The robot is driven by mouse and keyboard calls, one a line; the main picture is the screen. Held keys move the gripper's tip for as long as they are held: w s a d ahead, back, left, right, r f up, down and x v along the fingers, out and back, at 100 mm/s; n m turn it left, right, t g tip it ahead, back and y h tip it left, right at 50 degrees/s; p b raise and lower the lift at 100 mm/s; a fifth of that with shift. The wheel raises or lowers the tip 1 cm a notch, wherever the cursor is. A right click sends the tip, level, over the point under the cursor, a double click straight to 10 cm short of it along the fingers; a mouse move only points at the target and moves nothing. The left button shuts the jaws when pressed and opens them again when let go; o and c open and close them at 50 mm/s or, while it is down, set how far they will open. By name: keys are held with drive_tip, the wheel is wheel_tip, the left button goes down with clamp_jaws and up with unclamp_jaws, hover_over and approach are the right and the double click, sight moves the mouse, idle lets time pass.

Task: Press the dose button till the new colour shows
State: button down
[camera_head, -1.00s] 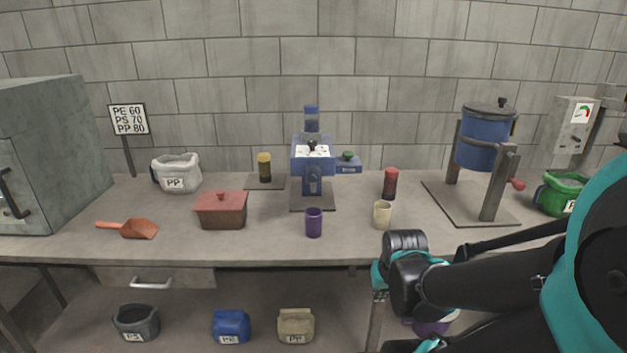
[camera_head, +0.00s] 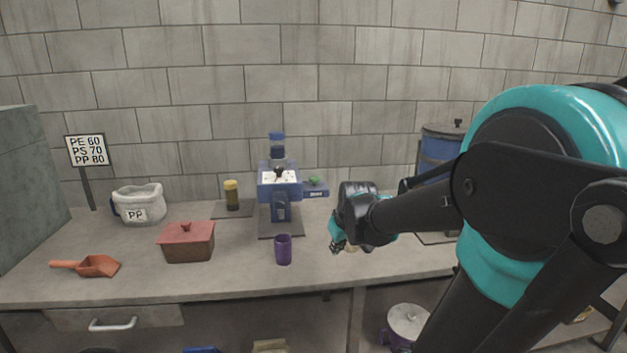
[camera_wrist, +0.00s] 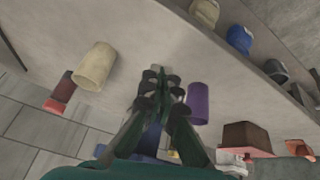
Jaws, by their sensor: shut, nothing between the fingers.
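I cannot tell for sure which part is the dose button. A purple cup (camera_head: 283,249) stands in front of the machine. My gripper (camera_head: 337,246) is over the bench to the right of the cup, shut and empty, apart from the machine. In the wrist view its fingers (camera_wrist: 160,82) come together.
A red-brown lidded box (camera_head: 188,243), an orange scoop (camera_head: 97,266), a PP bag (camera_head: 139,205) and a yellow-capped jar (camera_head: 232,195) stand left. In the wrist view a cream cup (camera_wrist: 95,66) and a red jar (camera_wrist: 60,92) lie opposite the purple cup (camera_wrist: 198,103). A blue drum (camera_head: 440,145) is partly hidden.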

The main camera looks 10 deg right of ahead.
drive_tip(key=w+a+r+n+t, duration=0.15)
drive_tip(key=w+r+n, duration=0.25)
drive_tip(key=w+r, duration=1)
wheel_tip(320, 180, up, 11)
drive_tip(key=n+t+y, duration=0.1)
drive_tip(key=n+t, duration=0.1)
drive_tip(key=n, duration=0.2)
hover_over(315, 178)
drive_tip(key=shift+f, duration=0.1)
drive_tip(key=shift+f, duration=0.15)
drive_tip(key=shift+f, duration=4.3)
drive_tip(key=shift+f, duration=0.15)
drive_tip(key=shift+f, duration=0.3)
